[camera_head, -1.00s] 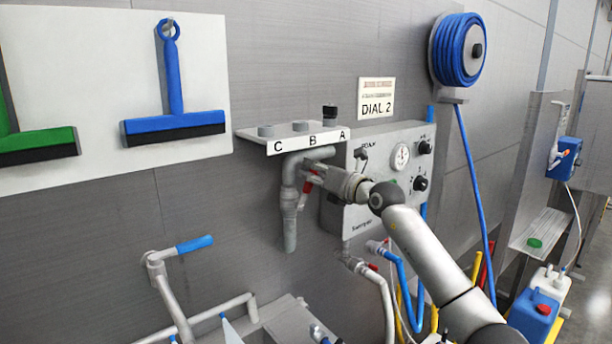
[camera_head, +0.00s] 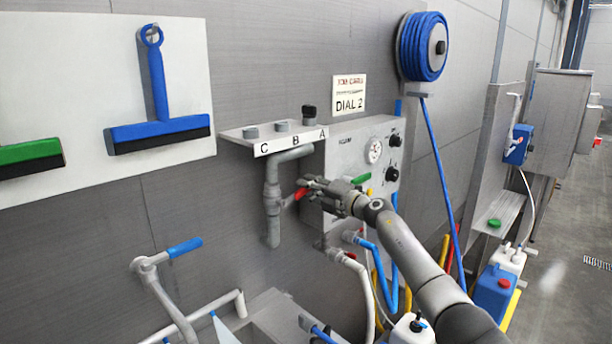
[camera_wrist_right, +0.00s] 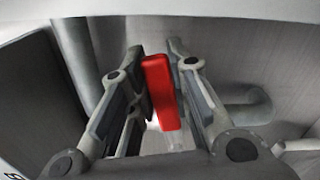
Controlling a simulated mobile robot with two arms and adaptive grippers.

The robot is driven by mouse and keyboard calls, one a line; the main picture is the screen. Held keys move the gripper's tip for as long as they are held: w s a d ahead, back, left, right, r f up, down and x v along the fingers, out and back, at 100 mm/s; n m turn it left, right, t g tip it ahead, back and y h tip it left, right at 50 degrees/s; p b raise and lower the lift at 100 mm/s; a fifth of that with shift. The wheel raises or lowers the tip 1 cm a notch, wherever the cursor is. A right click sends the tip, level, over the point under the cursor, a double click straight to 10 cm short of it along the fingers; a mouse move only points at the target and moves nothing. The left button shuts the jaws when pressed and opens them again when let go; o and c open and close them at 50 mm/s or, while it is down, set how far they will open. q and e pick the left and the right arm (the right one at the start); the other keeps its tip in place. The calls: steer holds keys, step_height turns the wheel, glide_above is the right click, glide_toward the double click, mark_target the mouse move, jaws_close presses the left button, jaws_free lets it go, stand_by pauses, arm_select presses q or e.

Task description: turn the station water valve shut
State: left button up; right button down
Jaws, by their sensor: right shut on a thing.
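The station water valve has a red lever handle (camera_head: 301,193) on a grey vertical pipe (camera_head: 271,200) below the lettered shelf. My right gripper (camera_head: 312,188) is at this handle, reaching in from the right. In the right wrist view the red handle (camera_wrist_right: 160,92) stands between the two fingers of my right gripper (camera_wrist_right: 165,85), which is shut on it. The handle's joint with the pipe is partly hidden by the fingers in the head view. My left gripper is not in view.
The shelf marked C, B, A (camera_head: 268,140) juts out just above my right gripper. A grey control box (camera_head: 350,150) with a gauge and knobs is close behind it.

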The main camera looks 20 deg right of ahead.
steer(key=shift+f+m+p, duration=0.3)
steer(key=shift+f+m, duration=0.2)
steer(key=shift+m, duration=0.1)
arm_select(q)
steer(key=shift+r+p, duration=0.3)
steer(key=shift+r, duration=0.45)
arm_select(e)
steer(key=shift+f+m, duration=0.55)
steer(key=shift+m, duration=0.05)
steer(key=shift+f, duration=0.1)
steer(key=c, duration=1.3)
jaws_free()
steer(key=shift+d, duration=0.1)
steer(key=v, duration=1.2)
